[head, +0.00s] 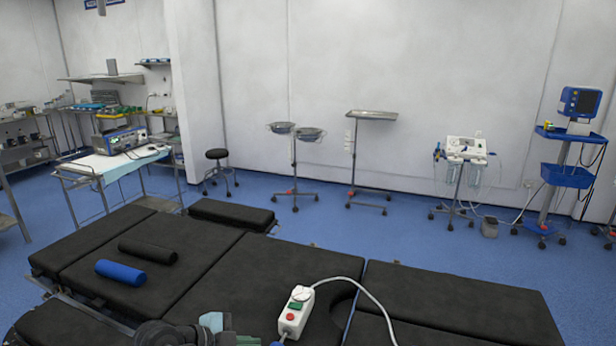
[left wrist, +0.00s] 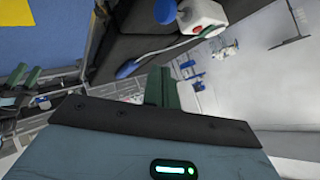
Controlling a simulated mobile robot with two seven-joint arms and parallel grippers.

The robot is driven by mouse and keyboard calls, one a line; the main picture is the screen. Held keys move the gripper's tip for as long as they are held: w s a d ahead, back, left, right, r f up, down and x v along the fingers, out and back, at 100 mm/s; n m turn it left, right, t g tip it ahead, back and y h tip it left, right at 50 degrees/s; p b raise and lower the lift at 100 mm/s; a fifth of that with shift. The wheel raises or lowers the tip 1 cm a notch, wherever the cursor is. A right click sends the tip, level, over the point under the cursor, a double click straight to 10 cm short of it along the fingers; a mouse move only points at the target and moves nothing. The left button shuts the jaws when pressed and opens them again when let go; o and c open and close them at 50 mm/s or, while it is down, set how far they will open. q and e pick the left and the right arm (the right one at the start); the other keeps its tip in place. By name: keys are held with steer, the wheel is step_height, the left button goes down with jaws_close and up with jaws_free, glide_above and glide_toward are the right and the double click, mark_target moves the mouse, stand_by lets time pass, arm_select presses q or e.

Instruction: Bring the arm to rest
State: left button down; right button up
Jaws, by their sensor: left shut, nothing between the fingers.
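My left gripper (left wrist: 162,88) shows in the left wrist view with its green fingers together and nothing between them. In the head view, part of my arm shows at the bottom edge, over the near side of the black-padded operating table (head: 265,270). The fingers cannot be made out there. A white control box (head: 296,310) with coloured buttons lies on the table just right of that arm part. A white box (left wrist: 203,16) also shows in the left wrist view, beyond and apart from the fingers. My right gripper is in neither view.
A blue roll (head: 121,272) and a black roll (head: 148,250) lie on the table's left part. A white cable (head: 350,282) runs from the box across the pads. A trolley (head: 110,165), a stool (head: 217,156) and stands are beyond. Blue floor (head: 340,235) between is clear.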

arm_select(q)
steer(key=s+d+n+t+h, duration=0.3)
steer(key=s+d+t+h, duration=0.15)
steer(key=s, duration=0.25)
steer(key=s+a+f+n+y, duration=0.6)
steer(key=s+f, duration=0.4)
steer(key=s, duration=0.1)
steer(key=s+a+f+n+g+y, duration=0.1)
steer(key=s+a+f+n+y, duration=0.5)
steer(key=s+f, duration=0.3)
steer(key=shift+s+a+f+n, duration=0.15)
steer(key=shift+s+f+n, duration=0.25)
steer(key=shift+s+n, duration=0.5)
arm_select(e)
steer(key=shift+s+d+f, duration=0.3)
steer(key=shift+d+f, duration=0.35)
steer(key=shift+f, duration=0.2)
